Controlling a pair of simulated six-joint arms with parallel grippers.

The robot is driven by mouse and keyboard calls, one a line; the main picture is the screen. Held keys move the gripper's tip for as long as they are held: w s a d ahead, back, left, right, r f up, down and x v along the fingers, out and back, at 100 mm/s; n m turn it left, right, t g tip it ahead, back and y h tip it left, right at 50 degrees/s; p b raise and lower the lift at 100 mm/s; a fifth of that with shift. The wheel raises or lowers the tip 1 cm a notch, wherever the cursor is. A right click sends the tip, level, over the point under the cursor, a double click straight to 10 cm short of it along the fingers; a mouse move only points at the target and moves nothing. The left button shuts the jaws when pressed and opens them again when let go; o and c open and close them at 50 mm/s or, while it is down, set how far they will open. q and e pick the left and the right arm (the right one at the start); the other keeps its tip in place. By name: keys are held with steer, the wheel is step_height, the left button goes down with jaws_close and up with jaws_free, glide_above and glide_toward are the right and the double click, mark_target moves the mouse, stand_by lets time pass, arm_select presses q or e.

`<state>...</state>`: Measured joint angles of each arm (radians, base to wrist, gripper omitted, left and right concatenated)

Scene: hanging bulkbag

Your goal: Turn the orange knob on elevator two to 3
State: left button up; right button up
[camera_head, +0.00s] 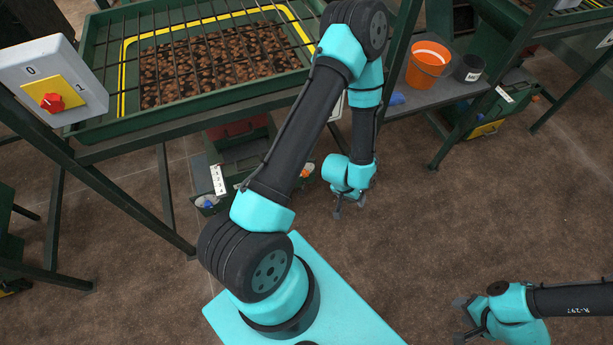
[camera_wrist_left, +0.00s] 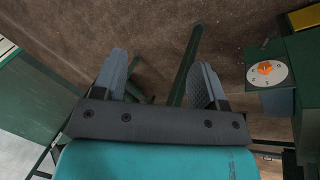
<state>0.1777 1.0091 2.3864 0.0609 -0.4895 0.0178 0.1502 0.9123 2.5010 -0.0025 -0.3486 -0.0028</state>
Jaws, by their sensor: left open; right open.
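An orange knob (camera_wrist_left: 265,68) sits on a round white dial (camera_wrist_left: 281,77) with small marks around it, on a dark green box at the right of the left wrist view. The marks are too small to read. My left gripper (camera_wrist_left: 160,78) is open and empty, with the dial apart from it to the right. In the head view my left gripper (camera_head: 349,206) hangs low, pointing down near the floor. My right gripper (camera_head: 460,320) is open and empty over the floor at lower right. Which elevator the dial belongs to I cannot tell.
A grey switch box (camera_head: 28,78) with a red knob (camera_head: 52,103), marked 0 and 1, stands upper left beside a green grated tray (camera_head: 110,122). An orange bucket (camera_head: 428,65) and a dark pot (camera_head: 468,68) stand on a shelf. Dark frame legs stand around; brown floor is clear at right.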

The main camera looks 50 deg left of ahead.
arm_select(q)
steer(key=w+a+f+n+t+y, duration=0.35)
steer(key=w+a+f, duration=0.2)
steer(key=f, duration=0.35)
steer(key=w+a+f+n+t+y, duration=0.2)
steer(key=w+a+f+n+y, duration=0.3)
steer(key=f, duration=0.4)
steer(key=s+a+f+n+y, duration=0.1)
steer(key=s+f+n+y, duration=0.1)
steer(key=s+f+y, duration=0.3)
steer(key=s+a+f+n+g+y, duration=0.1)
steer(key=s+f+n+y, duration=0.2)
steer(key=s+f+y, duration=0.3)
steer(key=shift+a, duration=0.25)
steer(key=shift+a, duration=0.15)
steer(key=x, duration=1.7)
steer(key=shift+s+a+r, duration=0.1)
steer(key=shift+r, duration=0.05)
steer(key=shift+c, duration=0.4)
